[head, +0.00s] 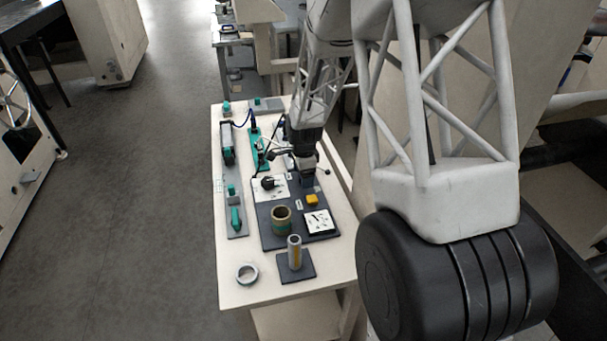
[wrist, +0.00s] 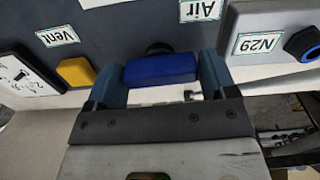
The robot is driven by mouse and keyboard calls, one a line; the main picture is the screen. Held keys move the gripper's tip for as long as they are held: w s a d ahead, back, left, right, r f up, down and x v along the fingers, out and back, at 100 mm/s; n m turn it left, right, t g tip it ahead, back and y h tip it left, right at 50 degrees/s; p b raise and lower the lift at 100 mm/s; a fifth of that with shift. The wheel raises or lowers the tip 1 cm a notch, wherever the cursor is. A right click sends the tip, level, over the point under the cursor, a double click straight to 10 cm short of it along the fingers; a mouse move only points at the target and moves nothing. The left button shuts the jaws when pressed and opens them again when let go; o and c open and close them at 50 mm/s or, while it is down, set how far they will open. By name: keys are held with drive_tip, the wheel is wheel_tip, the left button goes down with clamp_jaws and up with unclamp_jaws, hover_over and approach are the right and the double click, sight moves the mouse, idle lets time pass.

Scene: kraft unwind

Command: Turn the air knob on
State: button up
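The air knob (wrist: 160,68) is a blue bar-shaped handle in front of a dark round base on a grey panel. It shows in the wrist view, below the upside-down "Air" label (wrist: 201,9). My gripper (wrist: 162,75) has one finger at each end of the blue bar. Both fingers appear to touch it, with no clear gap. In the head view my gripper (head: 308,163) is low over the right side of the bench, and it hides the air knob there.
A yellow knob (wrist: 76,72) by the "Vent" label is left of my gripper in the wrist view. A black knob with a blue ring (wrist: 303,43) is to the right. On the bench (head: 236,285) stand an olive cup (head: 281,222), an upright tube (head: 294,252) and a tape roll (head: 247,274).

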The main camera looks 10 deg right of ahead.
drive_tip(key=c, duration=0.5)
